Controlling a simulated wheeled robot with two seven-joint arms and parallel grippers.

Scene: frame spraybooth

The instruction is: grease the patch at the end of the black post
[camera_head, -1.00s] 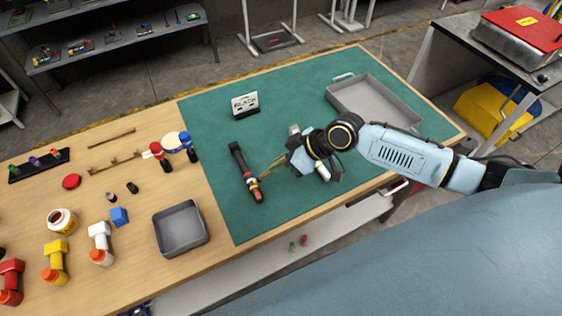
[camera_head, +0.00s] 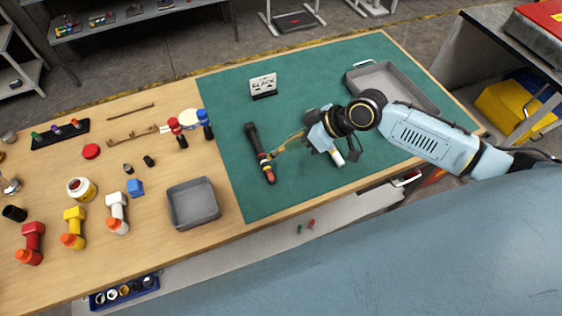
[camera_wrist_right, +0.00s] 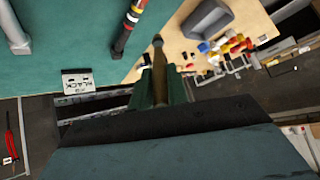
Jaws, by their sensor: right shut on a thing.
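The black post (camera_head: 252,138) is on the green mat, with red, yellow and white bands and an orange-red tip at its near end. It also shows in the right wrist view (camera_wrist_right: 120,42), its bands at the top edge. My right gripper (camera_head: 307,130) is to the right of the post. It is shut on a slim tan brush-like tool (camera_head: 290,142), which points left toward the banded part. In the right wrist view the tool (camera_wrist_right: 158,70) stands between the fingers. I cannot tell whether its tip touches the post. The patch is not clearly distinguishable. My left gripper is out of view.
A card reading BLACK (camera_head: 263,85) stands behind the post. A grey tray (camera_head: 433,103) is at the mat's right, and a grey bin (camera_head: 193,203) is left of the mat. Coloured bottles, a jar (camera_head: 81,189) and small parts crowd the wooden left side. Mat around the post is mostly clear.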

